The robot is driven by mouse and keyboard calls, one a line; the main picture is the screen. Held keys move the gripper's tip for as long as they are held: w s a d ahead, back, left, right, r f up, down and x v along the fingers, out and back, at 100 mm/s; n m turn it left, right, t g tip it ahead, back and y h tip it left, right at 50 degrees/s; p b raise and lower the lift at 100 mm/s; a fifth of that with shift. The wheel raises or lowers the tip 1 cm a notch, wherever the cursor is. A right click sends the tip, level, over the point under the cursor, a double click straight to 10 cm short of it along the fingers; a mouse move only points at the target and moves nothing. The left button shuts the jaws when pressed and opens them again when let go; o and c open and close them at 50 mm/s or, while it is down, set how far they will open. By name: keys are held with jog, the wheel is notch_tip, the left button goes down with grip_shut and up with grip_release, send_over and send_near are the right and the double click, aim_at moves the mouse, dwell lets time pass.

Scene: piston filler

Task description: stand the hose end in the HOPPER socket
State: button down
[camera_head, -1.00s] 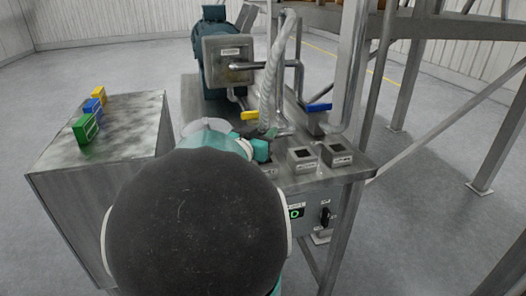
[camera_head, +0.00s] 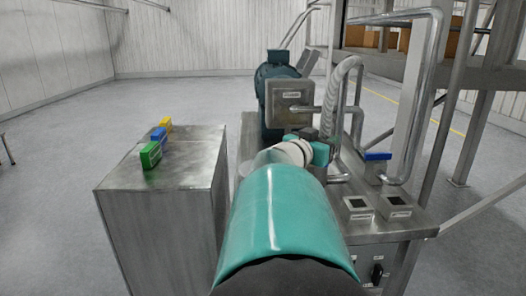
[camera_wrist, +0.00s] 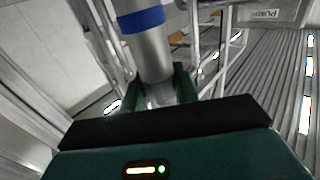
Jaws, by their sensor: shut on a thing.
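My gripper (camera_head: 318,148) is shut on the hose end, above the bench beside the grey control box. In the wrist view, the hose end (camera_wrist: 153,52) is a grey cylinder with a blue band, between the dark green fingers (camera_wrist: 165,90). The ribbed grey hose (camera_head: 334,95) arches up behind the gripper. Two square sockets with dark openings, a left one (camera_head: 357,204) and a right one (camera_head: 397,201), stand on the bench's near right part, apart from the gripper. Their labels are too small to read, so I cannot tell which is HOPPER. My arm hides the bench to their left.
A metal cabinet (camera_head: 165,190) on the left bears green (camera_head: 150,155), blue (camera_head: 158,134) and yellow (camera_head: 165,125) blocks. A grey box (camera_head: 290,100) and steel pipes (camera_head: 425,90) rise behind. A blue handle (camera_head: 377,155) lies beyond the sockets.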

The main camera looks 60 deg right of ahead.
jog(key=shift+r, duration=2.35)
jog(key=shift+f, duration=0.1)
